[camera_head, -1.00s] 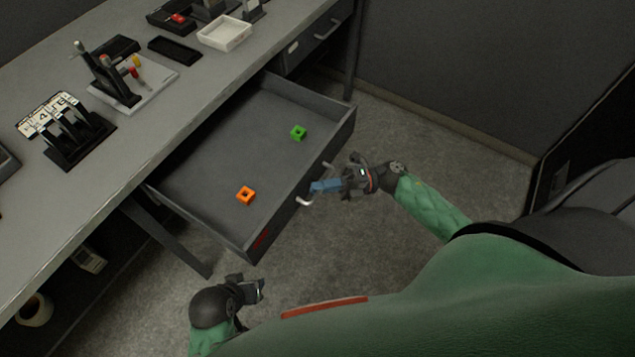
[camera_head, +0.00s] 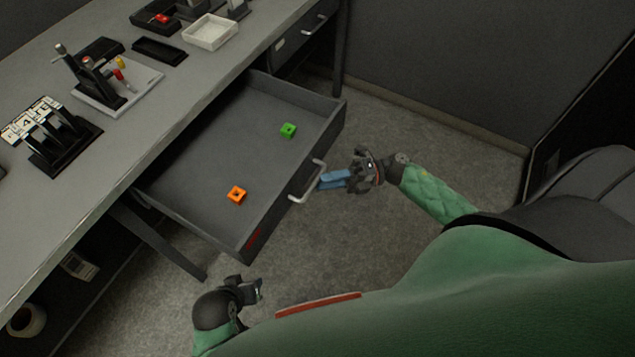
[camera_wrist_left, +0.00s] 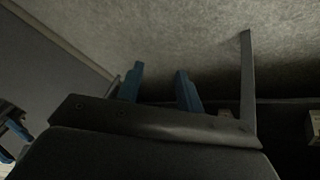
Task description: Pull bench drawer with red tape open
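The bench drawer (camera_head: 205,165) is pulled well out from under the grey bench. Its front has a red tape mark (camera_head: 254,238) near the lower end and a light bar handle (camera_head: 308,184). My right gripper (camera_head: 328,180) is just right of the handle, its two blue fingers a little apart, with nothing between them. The fingertips look close to the handle but not around it. My left gripper (camera_head: 258,288) is low, in front of the drawer's near corner. In the left wrist view its blue fingers (camera_wrist_left: 160,85) are spread and empty.
A second, shut drawer (camera_head: 300,45) is farther along the bench. A white tray (camera_head: 210,32) and several fixtures stand on the bench top. Open floor lies right of the drawer.

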